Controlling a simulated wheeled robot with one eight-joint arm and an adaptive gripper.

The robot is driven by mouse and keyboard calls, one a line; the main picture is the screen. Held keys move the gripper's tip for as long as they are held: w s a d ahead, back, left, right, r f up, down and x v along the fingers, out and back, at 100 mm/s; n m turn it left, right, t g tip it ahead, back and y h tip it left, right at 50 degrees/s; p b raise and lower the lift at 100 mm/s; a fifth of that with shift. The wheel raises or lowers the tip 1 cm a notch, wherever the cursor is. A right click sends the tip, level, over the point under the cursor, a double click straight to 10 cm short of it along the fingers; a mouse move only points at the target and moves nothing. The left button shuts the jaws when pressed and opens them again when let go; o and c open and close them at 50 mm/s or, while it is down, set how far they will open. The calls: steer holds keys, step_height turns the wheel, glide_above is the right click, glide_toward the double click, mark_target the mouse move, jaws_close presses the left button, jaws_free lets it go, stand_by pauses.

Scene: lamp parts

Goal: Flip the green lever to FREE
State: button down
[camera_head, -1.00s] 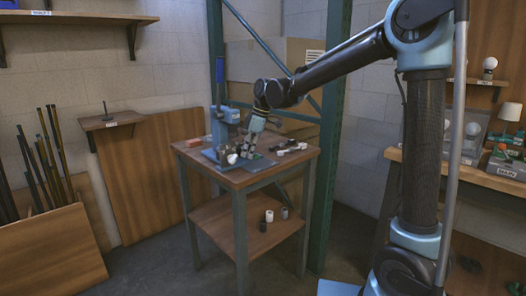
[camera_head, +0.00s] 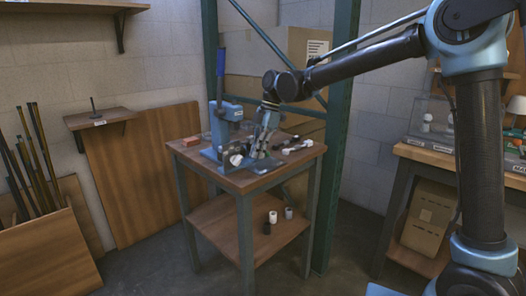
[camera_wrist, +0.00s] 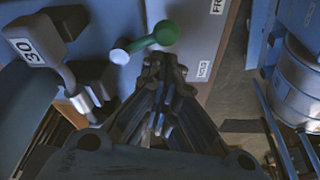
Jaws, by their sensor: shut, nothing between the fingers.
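The green lever (camera_wrist: 153,40) shows in the wrist view, with a round green knob and a pale ball at its other end. In the head view my gripper (camera_head: 257,152) is low over the small table; the lever cannot be made out there.
The wooden table (camera_head: 243,181) bears a blue press (camera_head: 222,115) with a tall handle, left of my gripper. White and dark parts (camera_head: 298,146) lie to the right. A block marked 30 (camera_wrist: 30,48) is at the wrist view's left. A green post (camera_head: 341,120) stands behind.

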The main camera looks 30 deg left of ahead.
mark_target(269, 153)
steer(key=shift+d, duration=0.1)
steer(key=shift+w+d, duration=0.15)
steer(key=shift+d, duration=0.55)
steer(key=shift+r, duration=0.1)
steer(key=a+v, duration=0.1)
steer(key=v, duration=0.8)
steer(key=shift+w+d+r, duration=0.2)
steer(key=shift+w+r, duration=0.15)
